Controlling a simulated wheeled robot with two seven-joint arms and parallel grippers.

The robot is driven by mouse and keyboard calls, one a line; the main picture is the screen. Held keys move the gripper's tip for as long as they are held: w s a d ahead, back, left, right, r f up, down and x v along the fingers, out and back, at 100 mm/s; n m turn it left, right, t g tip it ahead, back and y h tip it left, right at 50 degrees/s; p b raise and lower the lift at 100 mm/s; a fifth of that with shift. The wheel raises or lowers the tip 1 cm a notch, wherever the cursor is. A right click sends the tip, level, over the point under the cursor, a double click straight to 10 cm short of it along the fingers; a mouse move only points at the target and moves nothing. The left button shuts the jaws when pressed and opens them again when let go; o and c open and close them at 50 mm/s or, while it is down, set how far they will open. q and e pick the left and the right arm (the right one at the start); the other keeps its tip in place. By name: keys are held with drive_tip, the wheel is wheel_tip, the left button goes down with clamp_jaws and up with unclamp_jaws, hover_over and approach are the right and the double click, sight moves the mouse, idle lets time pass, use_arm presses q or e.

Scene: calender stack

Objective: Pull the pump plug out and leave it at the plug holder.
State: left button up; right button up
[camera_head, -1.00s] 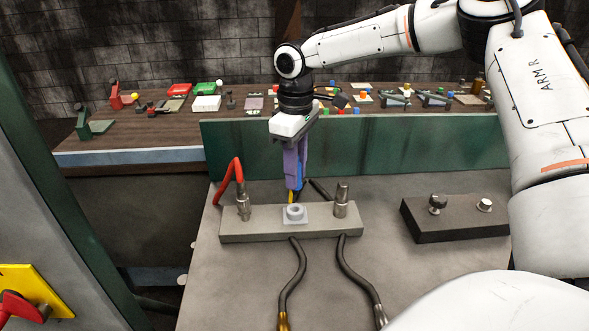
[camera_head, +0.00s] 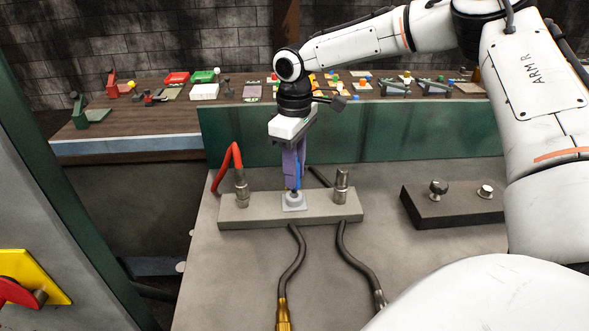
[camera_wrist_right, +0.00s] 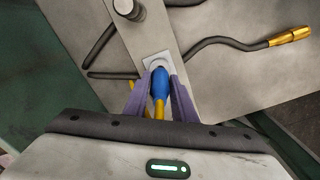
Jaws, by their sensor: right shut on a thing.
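My right gripper (camera_head: 293,184) points down over the bench, its purple fingers shut on a blue plug (camera_wrist_right: 160,83). A yellow lead runs back from the plug in the right wrist view. The plug's lower end meets a round grey socket on a small pale plate (camera_head: 302,207), in the middle of a grey bar; this looks like the plug holder. The plate also shows in the right wrist view (camera_wrist_right: 151,61). The socket's opening is hidden, so I cannot tell how deep the plug sits. My left gripper is out of view.
The grey bar (camera_head: 262,215) carries a metal connector with a red cable (camera_head: 219,172) and a metal post (camera_head: 342,187). Dark cables (camera_head: 298,255) lie in front. A dark block (camera_head: 458,213) with knobs stands right. A green panel (camera_head: 400,140) rises behind.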

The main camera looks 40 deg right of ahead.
clamp_jaws()
drive_tip(key=shift+f+b, duration=0.7)
drive_tip(key=shift+f, duration=0.7)
idle(0.6)
drive_tip(key=o, duration=1.1)
unclamp_jaws()
drive_tip(key=shift+o, duration=0.2)
drive_tip(key=shift+r, duration=0.1)
